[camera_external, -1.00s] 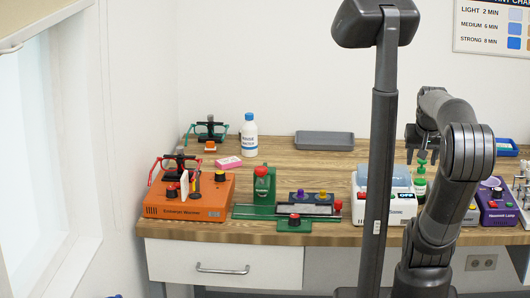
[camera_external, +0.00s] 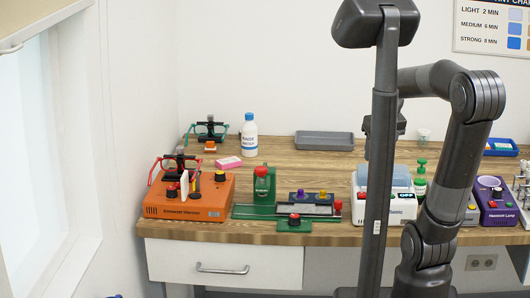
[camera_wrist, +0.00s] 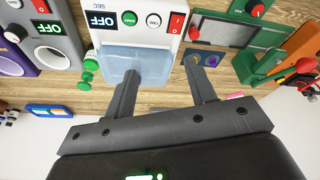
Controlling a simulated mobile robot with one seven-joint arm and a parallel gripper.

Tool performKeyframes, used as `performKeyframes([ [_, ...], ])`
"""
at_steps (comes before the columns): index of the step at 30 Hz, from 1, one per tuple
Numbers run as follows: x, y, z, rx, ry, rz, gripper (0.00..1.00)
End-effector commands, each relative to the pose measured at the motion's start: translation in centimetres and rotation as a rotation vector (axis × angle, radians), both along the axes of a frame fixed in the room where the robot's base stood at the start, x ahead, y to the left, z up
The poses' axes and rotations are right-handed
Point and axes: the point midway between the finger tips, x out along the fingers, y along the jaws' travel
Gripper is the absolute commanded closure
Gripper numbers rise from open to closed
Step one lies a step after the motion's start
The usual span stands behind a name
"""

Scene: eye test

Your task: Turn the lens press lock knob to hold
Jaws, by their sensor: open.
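The lens press is a green device with an upright frame (camera_external: 264,187) topped by a red knob, and a rail with a dark tray to its right. In front of it, a red-and-black knob (camera_external: 294,219) sits on a small green plate; it is likely the lock knob, and its setting is too small to read. In the wrist view, the green frame (camera_wrist: 268,62) is at the right and the front knob (camera_wrist: 254,6) is at the top edge. My gripper (camera_wrist: 162,66) is open and empty, above the table beside the press.
An orange warmer (camera_external: 190,197) stands left of the press, and a white device (camera_external: 398,205) stands to its right. A green pump bottle (camera_external: 421,178) and a purple lamp unit (camera_external: 494,205) are further right. A grey tray (camera_external: 324,140) lies behind. The table between tray and press is clear.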

Motion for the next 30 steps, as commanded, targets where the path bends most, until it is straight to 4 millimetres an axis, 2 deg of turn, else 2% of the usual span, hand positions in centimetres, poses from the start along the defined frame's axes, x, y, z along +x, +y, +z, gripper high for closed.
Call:
performKeyframes([
  [1, 0.5, 2.2, -0.5, -0.015, 0.029, 0.061, 0.49],
  [7, 1.2, 10.3, -2.8, -0.080, 0.118, 0.275, 0.49],
  [12, 0.3, 17.0, -5.2, -0.138, 0.178, 0.440, 0.49],
  [15, -0.6, 19.8, -6.4, -0.165, 0.203, 0.510, 0.49],
  [18, -1.3, 21.6, -7.2, -0.183, 0.217, 0.554, 0.49],
  [21, -1.6, 22.4, -7.7, -0.193, 0.224, 0.574, 0.49],
  [26, -1.6, 22.5, -9.1, -0.195, 0.226, 0.576, 0.49],
  [30, -1.6, 22.5, -11.6, -0.195, 0.228, 0.576, 0.49],
])
